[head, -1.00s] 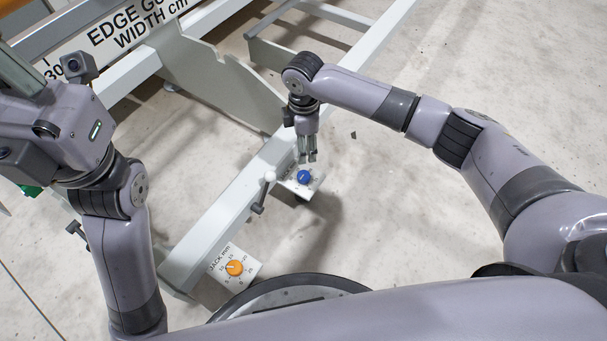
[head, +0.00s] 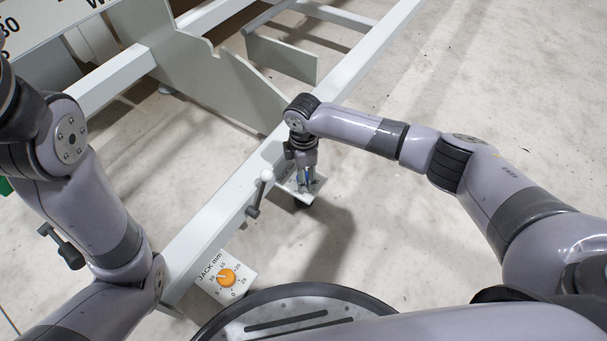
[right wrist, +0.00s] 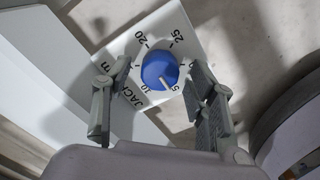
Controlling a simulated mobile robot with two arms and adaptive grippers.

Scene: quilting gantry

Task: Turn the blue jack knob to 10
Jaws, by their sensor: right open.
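The blue jack knob (right wrist: 160,70) sits on a white dial plate (right wrist: 192,52) with black numbers in the right wrist view. Its white pointer mark points to the lower right, near the 5; the 10 is at its lower left. My right gripper (right wrist: 158,77) is open, with one finger on each side of the knob and gaps visible between fingers and knob. In the head view my right gripper (head: 307,184) is down over this dial and mostly hides the knob. My left gripper is out of view; only its arm shows at the left.
A second white dial plate with an orange knob (head: 227,278) lies nearer along the pale frame rail (head: 215,212). Open floor lies to the right.

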